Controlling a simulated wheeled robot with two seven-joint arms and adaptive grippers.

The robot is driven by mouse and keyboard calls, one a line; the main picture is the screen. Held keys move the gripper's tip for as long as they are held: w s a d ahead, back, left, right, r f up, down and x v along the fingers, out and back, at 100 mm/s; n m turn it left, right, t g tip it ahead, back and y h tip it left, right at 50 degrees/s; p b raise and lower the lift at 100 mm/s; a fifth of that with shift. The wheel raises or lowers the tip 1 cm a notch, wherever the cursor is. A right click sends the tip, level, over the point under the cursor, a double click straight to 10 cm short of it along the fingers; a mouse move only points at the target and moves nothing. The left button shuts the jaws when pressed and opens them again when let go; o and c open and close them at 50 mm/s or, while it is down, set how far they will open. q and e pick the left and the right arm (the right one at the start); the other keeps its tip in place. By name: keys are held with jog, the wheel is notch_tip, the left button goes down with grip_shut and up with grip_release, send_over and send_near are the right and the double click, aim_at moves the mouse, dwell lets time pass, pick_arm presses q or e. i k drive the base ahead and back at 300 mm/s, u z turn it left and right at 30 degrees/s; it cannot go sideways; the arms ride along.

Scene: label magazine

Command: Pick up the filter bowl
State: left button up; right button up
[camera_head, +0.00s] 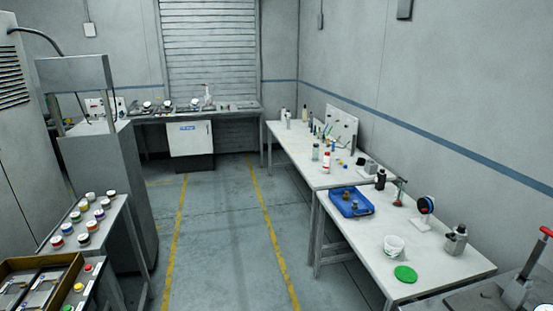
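I cannot tell for sure which thing is the filter bowl. A small white tub (393,246) stands upright on the near right bench, with a green disc (405,274) lying flat in front of it. A grey metal fitting with a dark top (456,240) stands to the right of the tub, near the wall side. Neither of my grippers shows in the head view.
The near right bench (366,236) also bears a blue tray (351,202) with small parts and a blue-black reel (426,204). A red-handled device (520,288) stands at the lower right. Jars (84,239) stand on the left. The marked aisle floor (222,240) is clear.

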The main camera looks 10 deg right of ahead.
aim_at(316, 153)
jog(key=z, duration=0.3)
jog(key=i, duration=2.05)
jog(key=z, duration=0.3)
